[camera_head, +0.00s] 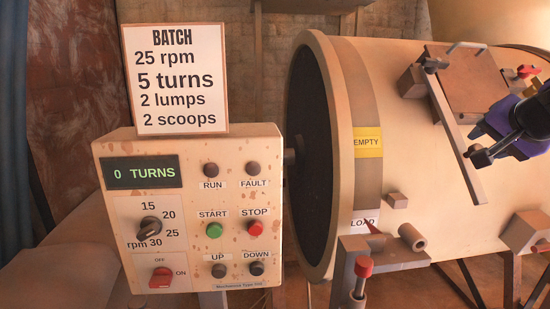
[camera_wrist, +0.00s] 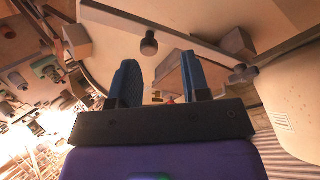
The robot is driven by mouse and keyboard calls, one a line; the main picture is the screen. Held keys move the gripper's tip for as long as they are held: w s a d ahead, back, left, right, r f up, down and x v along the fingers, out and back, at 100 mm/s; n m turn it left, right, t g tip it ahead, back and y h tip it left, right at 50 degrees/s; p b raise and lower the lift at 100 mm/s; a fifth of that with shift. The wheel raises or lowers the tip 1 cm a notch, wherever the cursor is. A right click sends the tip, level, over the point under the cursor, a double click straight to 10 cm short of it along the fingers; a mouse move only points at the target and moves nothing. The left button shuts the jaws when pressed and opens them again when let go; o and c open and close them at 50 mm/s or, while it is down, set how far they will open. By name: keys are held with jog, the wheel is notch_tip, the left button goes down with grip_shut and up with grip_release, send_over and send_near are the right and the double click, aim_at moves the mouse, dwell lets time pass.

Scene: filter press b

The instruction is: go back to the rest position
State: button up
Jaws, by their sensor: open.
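My gripper (camera_wrist: 159,60) is open in the wrist view, with its two blue fingers apart and nothing held between them. A dark round knob (camera_wrist: 149,45) on the long bar shows beyond the fingertips, apart from them. In the head view my purple wrist part (camera_head: 510,122) is at the right edge, over the drum (camera_head: 430,90), close to the bar (camera_head: 452,125) and its dark knob (camera_head: 480,158). The fingertips are hard to make out there, and whether anything touches is unclear.
A control box (camera_head: 185,260) reading "0 TURNS" stands left, with a batch card (camera_head: 175,80) on top. A hatch plate (camera_head: 468,78) lies on the drum. A red-topped post (camera_head: 363,266) stands in front of the drum, by a bracket (camera_head: 390,256) below the LOAD label.

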jog(key=s+a+f+n+g+y, duration=0.25)
jog(key=s+a+n, duration=0.3)
jog(key=a, duration=0.55)
jog(key=s+a+f+n+g, duration=0.3)
jog(key=s+n, duration=0.2)
jog(key=s, duration=0.4)
jog(key=shift+f, duration=0.35)
jog(key=shift+n+g, duration=0.25)
jog(key=shift+c, duration=0.3)
